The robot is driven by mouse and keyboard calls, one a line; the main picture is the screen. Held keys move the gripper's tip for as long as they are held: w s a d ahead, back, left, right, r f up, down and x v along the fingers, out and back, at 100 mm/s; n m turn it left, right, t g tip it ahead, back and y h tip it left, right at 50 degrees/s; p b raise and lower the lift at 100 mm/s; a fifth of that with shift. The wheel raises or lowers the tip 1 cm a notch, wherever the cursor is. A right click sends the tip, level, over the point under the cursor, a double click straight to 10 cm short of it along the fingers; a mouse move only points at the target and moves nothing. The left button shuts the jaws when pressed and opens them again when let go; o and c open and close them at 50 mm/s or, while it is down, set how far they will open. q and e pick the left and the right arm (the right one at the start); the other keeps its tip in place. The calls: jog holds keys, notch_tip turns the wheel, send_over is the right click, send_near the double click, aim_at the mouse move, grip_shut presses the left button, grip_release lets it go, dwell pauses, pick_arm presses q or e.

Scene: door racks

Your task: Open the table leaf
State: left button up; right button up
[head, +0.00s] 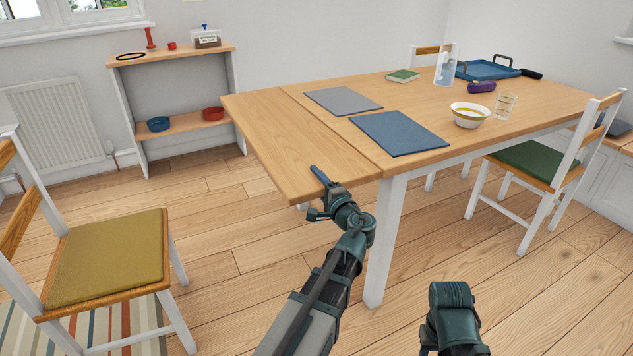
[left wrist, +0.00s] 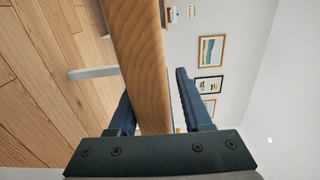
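The table leaf (head: 293,143) is the left end section of the wooden table (head: 430,105). It lies about level with the main top, with a seam between them. My left gripper (head: 318,193) is at the leaf's near edge, one finger above it and one below. In the left wrist view the leaf's edge (left wrist: 138,55) runs between the two spread fingers (left wrist: 155,108). A gap shows between the leaf and the right-hand finger; contact on the other side is unclear. Part of my right arm shows at the bottom, its gripper out of frame.
A grey mat (head: 343,101) and a blue mat (head: 399,133) lie beside the seam on the main top. A bowl (head: 469,116) stands farther right. A chair with a yellow cushion (head: 108,257) stands at left, a shelf (head: 184,122) behind the leaf.

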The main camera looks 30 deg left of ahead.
pick_arm(q)
jog(key=shift+o, duration=1.4)
jog(key=v, duration=1.3)
jog(key=shift+s+d, duration=0.25)
jog(key=shift+d, duration=0.05)
